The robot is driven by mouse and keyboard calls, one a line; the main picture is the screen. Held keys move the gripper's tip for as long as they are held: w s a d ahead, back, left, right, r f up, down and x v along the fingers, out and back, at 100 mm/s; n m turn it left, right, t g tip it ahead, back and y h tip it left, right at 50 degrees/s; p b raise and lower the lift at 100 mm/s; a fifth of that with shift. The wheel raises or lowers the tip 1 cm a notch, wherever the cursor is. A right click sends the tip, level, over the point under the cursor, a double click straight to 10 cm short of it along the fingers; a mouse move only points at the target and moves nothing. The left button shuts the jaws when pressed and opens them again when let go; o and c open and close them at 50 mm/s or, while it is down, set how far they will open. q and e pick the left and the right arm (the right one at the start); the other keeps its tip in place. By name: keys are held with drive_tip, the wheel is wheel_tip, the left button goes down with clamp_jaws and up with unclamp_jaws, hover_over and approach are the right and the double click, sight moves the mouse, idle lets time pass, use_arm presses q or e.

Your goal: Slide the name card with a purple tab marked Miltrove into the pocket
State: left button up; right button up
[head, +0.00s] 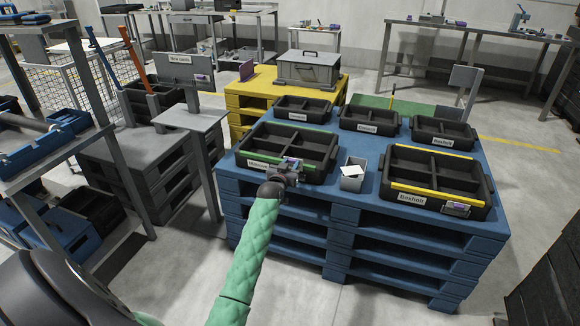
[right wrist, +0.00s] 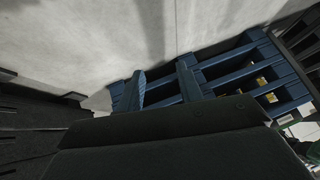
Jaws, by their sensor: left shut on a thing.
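My left gripper (head: 285,172) is shut on a small name card (head: 292,162) with a purple tab, at the front right of the green-striped tray (head: 331,159). The writing on the card is too small to read. The tray's front label (head: 262,163) begins with M; the rest is partly unclear. The gripper hides the tray's pocket, so I cannot tell whether the card is in it. My right gripper (right wrist: 162,84) shows in the right wrist view with its two fingers apart and nothing between them, above the floor beside the blue pallets (right wrist: 232,62).
The blue pallet stack (head: 300,215) bears several divided trays. A grey bin (head: 353,174) with a white card stands close right of my left gripper. The yellow-striped tray (head: 436,185) has a purple-tabbed card in front. A sign stand (head: 185,72) is at left.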

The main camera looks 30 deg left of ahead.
use_arm(q)
drive_tip(key=shift+w, duration=0.3)
drive_tip(key=shift+w+a+f+b, duration=0.1)
drive_tip(key=shift+w+f+b, duration=0.1)
drive_tip(key=shift+b, duration=0.15)
drive_tip(key=shift+f+b, duration=0.25)
drive_tip(key=shift+b, duration=0.1)
drive_tip(key=shift+f, duration=0.1)
drive_tip(key=shift+f+b, duration=0.3)
drive_tip(key=shift+b, duration=0.1)
drive_tip(key=shift+f, duration=0.2)
drive_tip(key=shift+w+f, duration=0.1)
drive_tip(key=shift+f, duration=0.55)
use_arm(e)
wheel_tip(320, 180, down, 8)
drive_tip(key=s+t, duration=0.1)
drive_tip(key=shift+r, duration=0.25)
idle(0.3)
